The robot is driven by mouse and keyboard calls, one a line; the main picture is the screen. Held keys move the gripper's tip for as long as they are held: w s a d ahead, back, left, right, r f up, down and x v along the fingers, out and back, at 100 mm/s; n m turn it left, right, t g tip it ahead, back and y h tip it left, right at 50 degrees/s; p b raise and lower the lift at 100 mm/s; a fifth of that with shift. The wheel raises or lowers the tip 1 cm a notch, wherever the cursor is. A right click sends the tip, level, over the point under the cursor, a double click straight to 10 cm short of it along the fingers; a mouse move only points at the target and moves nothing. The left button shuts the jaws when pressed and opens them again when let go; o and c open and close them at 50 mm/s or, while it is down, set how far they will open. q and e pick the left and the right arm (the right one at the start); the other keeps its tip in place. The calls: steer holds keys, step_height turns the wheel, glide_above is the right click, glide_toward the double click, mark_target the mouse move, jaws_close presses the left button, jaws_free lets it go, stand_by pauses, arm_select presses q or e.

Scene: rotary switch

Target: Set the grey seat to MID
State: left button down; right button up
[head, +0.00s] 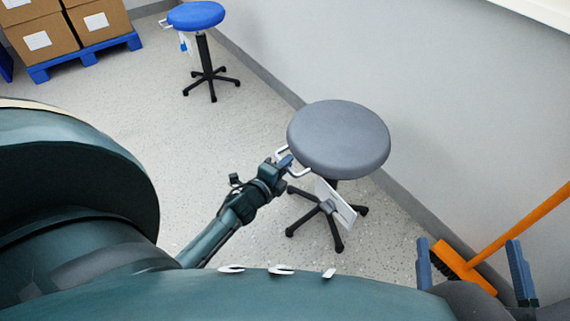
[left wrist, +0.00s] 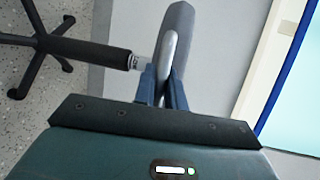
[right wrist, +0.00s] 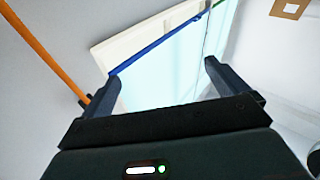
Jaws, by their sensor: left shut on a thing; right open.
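The grey seat (head: 338,138) is a round stool top on a black post with a five-armed foot, beside the wall in the head view. A light metal loop handle (head: 299,171) sticks out from under its left side, and a white card (head: 337,203) hangs below it. My left gripper (head: 284,162) is shut on this handle. In the left wrist view the fingers (left wrist: 161,84) clasp the metal bar (left wrist: 168,56), with the grey seat (left wrist: 181,22) edge-on behind it. My right gripper (head: 468,242) is open and empty, also in the right wrist view (right wrist: 161,71). The card's writing is unreadable.
A blue stool (head: 196,15) stands farther back along the wall (head: 440,90). Boxes (head: 42,40) sit on a blue pallet (head: 85,57) at the back left. An orange broom (head: 510,232) is near my right gripper. Floor left of the grey stool is clear.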

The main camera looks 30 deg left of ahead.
arm_select(q)
steer(key=shift+r+p, duration=0.35)
steer(key=shift+r, duration=0.15)
step_height(320, 180, up, 5)
steer(key=p, duration=0.4)
steer(key=shift+p, duration=0.4)
steer(key=shift+r, duration=0.15)
steer(key=c, duration=1.7)
jaws_free()
arm_select(e)
steer(key=shift+d+f+g+h, duration=0.1)
steer(key=shift+d+g+h, duration=0.65)
steer(key=shift+h, duration=0.35)
arm_select(q)
steer(key=s+p, duration=0.1)
steer(key=s, duration=0.3)
steer(key=s+r+p, duration=0.1)
steer(key=s, duration=0.3)
steer(key=s+r+p, duration=0.1)
steer(key=s, duration=0.4)
arm_select(e)
steer(key=shift+s+d+f+m+g+h, duration=0.1)
steer(key=shift+d+m+g+h, duration=0.2)
steer(key=shift+g, duration=0.2)
steer(key=shift+s+d+m+g+h, duration=0.1)
steer(key=shift+d+m+g+h, duration=0.15)
steer(key=shift+g+h, duration=0.2)
